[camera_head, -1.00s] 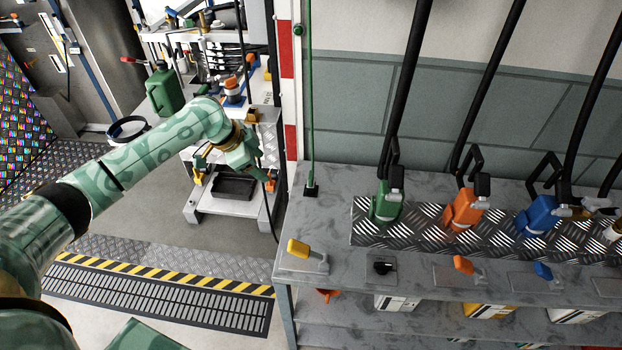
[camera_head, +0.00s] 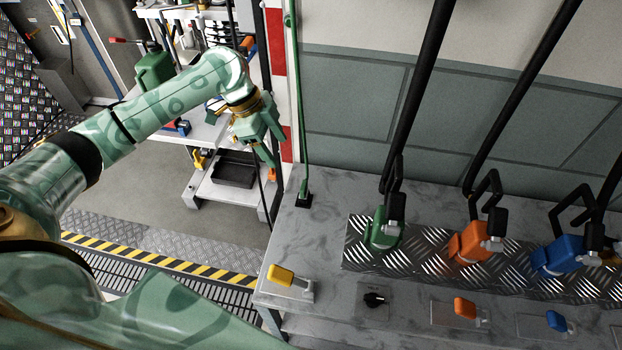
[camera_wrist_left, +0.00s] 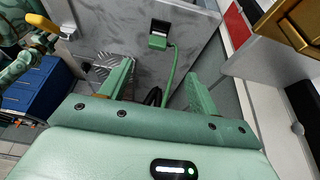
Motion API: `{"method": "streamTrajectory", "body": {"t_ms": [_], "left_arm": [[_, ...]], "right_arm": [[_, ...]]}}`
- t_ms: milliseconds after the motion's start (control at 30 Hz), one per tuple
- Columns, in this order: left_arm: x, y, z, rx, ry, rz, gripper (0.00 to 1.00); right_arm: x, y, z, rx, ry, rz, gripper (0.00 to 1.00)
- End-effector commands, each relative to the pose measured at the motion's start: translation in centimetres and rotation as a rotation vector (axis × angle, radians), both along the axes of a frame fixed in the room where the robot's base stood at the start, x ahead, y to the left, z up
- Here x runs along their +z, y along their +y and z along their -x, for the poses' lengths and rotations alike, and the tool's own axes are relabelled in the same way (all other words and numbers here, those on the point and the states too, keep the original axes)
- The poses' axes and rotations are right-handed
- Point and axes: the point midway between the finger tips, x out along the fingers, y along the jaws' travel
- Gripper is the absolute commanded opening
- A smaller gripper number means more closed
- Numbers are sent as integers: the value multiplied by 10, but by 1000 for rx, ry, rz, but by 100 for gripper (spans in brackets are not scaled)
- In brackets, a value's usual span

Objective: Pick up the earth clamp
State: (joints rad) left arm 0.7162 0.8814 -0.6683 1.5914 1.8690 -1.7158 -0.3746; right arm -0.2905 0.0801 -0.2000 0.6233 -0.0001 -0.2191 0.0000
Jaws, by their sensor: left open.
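The earth clamp appears to be the small black block (camera_head: 304,199) at the end of the green cable, on the left end of the grey bench. In the left wrist view it is a black-and-green block (camera_wrist_left: 158,36) on the grey surface, beyond the fingertips, with the green cable bending down between the fingers. My left gripper (camera_head: 268,147) is open and empty, up and to the left of the block in the head view. Its two fingers also show apart in the left wrist view (camera_wrist_left: 158,82). My right gripper is not in view.
Green (camera_head: 383,229), orange (camera_head: 474,243) and blue (camera_head: 558,256) connectors with thick black hoses stand on a tread-plate strip (camera_head: 420,262). A yellow-handled lever (camera_head: 282,275) sits at the bench's front left. A shelf trolley (camera_head: 207,190) stands behind my left arm.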

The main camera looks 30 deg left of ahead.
Motion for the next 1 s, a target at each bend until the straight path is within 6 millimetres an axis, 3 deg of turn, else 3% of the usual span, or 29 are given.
{"method": "streamTrajectory", "body": {"t_ms": [400,733,1000], "left_arm": [[-87,-34,-7,0,6,3,62],[-110,-46,-10,0,2,2,62],[-149,-64,-12,1,4,2,62]], "right_arm": [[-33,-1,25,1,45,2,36],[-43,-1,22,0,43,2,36],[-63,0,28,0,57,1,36]]}}
